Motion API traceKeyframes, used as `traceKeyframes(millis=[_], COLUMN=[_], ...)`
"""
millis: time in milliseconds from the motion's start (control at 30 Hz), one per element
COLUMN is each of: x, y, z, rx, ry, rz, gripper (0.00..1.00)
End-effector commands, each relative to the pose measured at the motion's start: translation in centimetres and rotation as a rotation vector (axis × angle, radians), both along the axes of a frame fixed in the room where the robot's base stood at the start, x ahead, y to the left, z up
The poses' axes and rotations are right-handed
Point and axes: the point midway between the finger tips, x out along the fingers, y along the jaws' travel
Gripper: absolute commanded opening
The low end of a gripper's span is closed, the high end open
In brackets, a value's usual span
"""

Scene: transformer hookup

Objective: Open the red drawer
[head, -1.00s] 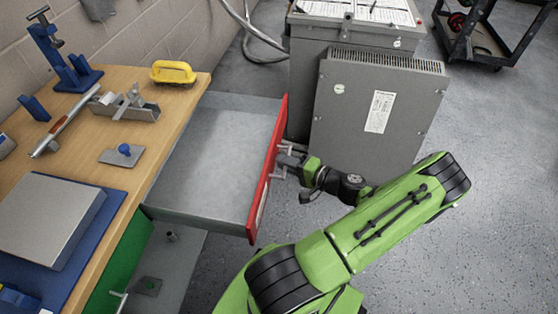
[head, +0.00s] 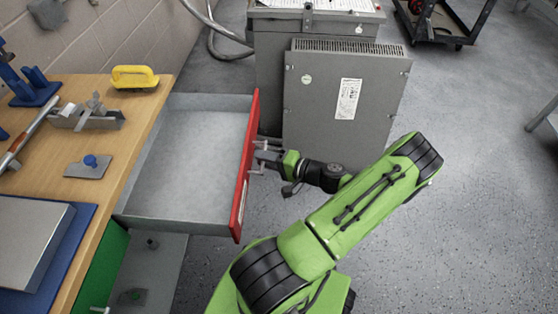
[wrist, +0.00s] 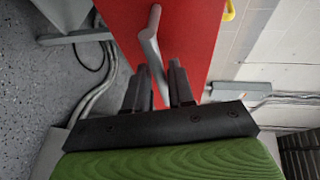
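The red drawer (head: 245,165) is pulled well out from the workbench. Its grey inside (head: 195,145) looks empty. Its front carries a metal handle, partly hidden by my gripper in the head view; the handle (wrist: 150,40) also shows against the red front in the wrist view. My gripper (head: 268,158) is at the drawer front. In the wrist view the two dark fingers (wrist: 160,85) lie on either side of the handle, close against it, and look shut on it. The exact contact is hard to see.
A grey transformer cabinet (head: 320,110) stands just behind and right of the drawer front. A green door or drawer (head: 100,270) is below. Floor to the right is clear; a dark cart (head: 440,25) stands far back.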

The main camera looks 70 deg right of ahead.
Motion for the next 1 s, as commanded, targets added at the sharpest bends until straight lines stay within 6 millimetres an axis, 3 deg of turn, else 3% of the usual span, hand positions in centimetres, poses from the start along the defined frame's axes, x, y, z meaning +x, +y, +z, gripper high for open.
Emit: traceKeyframes(millis=[400,500,667,1000], x=[-11.1,-13.1,-14.6,-14.7], y=[0.5,0.7,0.8,0.8], z=[2.3,2.6,2.8,2.7], rx=[-0.003,-0.004,-0.001,0.0], ry=[0.003,0.002,0.001,0.0], rz=[-0.006,-0.004,-0.001,0.0], gripper=[0.23,0.23,0.23,0.23])
